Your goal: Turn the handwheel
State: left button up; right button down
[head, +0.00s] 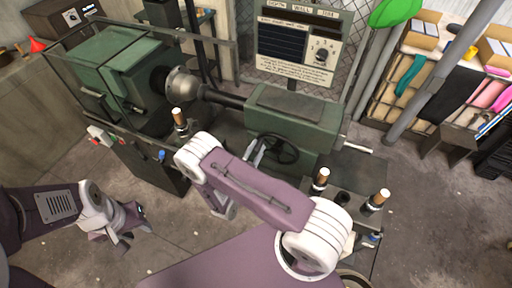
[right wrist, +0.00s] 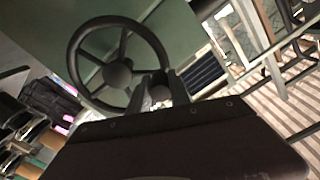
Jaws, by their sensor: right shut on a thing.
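The handwheel (head: 280,148) is a black spoked wheel on the front of the green lathe. It shows large in the right wrist view (right wrist: 117,72), with its hub and several spokes clear. My right gripper (right wrist: 160,88) is at the wheel's lower right rim in that view, with its fingers shut around a small dark knob or handle there. In the head view my right gripper (head: 254,152) is at the wheel's left side, partly hidden by my arm. My left gripper (head: 124,236) hangs at the lower left over the floor, away from the wheel; its jaw gap is unclear.
The green lathe (head: 300,120) fills the middle, with its spindle chuck (head: 182,86) at left. Wooden-topped handles (head: 320,180) stand right of the wheel. A sign panel (head: 296,45) is behind. Shelves with cloths (head: 440,80) stand at right. Floor (head: 440,220) at lower right is clear.

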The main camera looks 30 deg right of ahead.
jog(key=c, duration=1.2)
grip_release()
jog(key=shift+a, duration=0.1)
jog(key=shift+s+a+f, duration=0.1)
jog(key=shift+s+a, duration=0.05)
jog(key=shift+a, duration=0.1)
jog(key=b+v, duration=0.2)
jog(key=v, duration=0.6)
jog(key=shift+s, duration=0.2)
jog(key=shift+a, duration=0.15)
